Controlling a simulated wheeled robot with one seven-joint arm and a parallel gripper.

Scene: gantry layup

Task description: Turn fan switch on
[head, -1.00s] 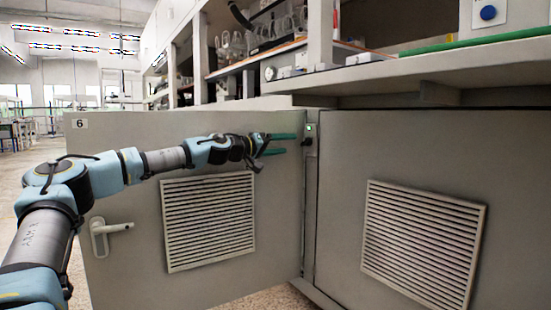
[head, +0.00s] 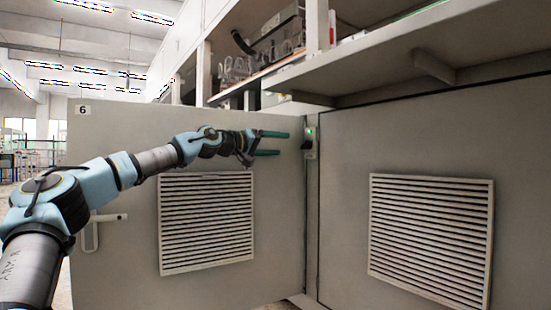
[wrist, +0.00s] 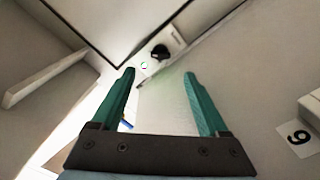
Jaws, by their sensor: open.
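The fan switch (head: 309,143) is a small pale plate with a black knob and a green light, on the narrow upright between the open door and the cabinet front. In the wrist view the switch's black knob (wrist: 160,51) is ahead, just beyond and between my fingertips. My gripper (head: 272,143) has green fingers spread apart with nothing between them. In the head view it is left of the switch, with a small gap, in front of the door. In the wrist view the gripper (wrist: 160,73) shows both fingers apart from the knob.
The grey door (head: 120,140) marked 6 stands open behind my arm, with a louvred vent (head: 206,222) and a handle (head: 100,230). A closed panel with another vent (head: 430,235) is at right. Glassware sits on shelves above.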

